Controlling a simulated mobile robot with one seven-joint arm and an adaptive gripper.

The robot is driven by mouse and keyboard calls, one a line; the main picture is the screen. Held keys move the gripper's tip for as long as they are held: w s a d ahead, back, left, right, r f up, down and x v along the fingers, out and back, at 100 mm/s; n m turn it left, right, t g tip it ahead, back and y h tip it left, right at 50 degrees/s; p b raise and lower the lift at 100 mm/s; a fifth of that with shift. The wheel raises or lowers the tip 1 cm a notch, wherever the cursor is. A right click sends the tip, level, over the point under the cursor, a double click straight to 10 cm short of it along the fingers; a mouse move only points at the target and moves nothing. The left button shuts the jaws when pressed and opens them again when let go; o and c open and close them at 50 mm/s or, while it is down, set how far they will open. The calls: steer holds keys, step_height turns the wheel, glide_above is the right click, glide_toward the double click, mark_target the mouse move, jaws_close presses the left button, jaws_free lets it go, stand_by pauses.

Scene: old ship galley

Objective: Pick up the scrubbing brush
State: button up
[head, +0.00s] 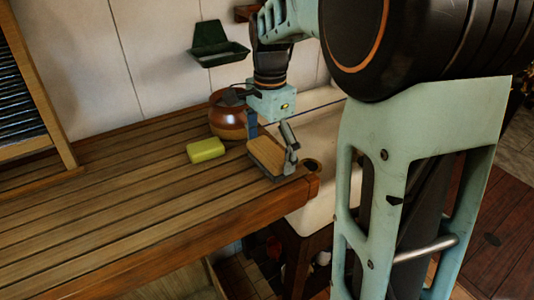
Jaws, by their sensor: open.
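The scrubbing brush (266,157) looks like a wooden block with a dark grey underside. It lies near the right end of the slatted wooden counter (130,205), close to the sink. My gripper (272,143) points down over the brush with its jaws open. One finger shows at the brush's far left side and the other at its right side. I cannot tell whether either finger touches the brush. The brush's far edge is partly hidden by the gripper.
A yellow-green sponge (206,150) lies left of the brush. A round brown pot (227,115) stands just behind it, close to my gripper. A white sink (323,150) is on the right. A green wall holder (218,52) hangs above. The counter's front left is clear.

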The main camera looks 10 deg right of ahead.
steer(key=shift+f, duration=0.3)
steer(key=shift+c, duration=0.4)
steer(key=c, duration=1)
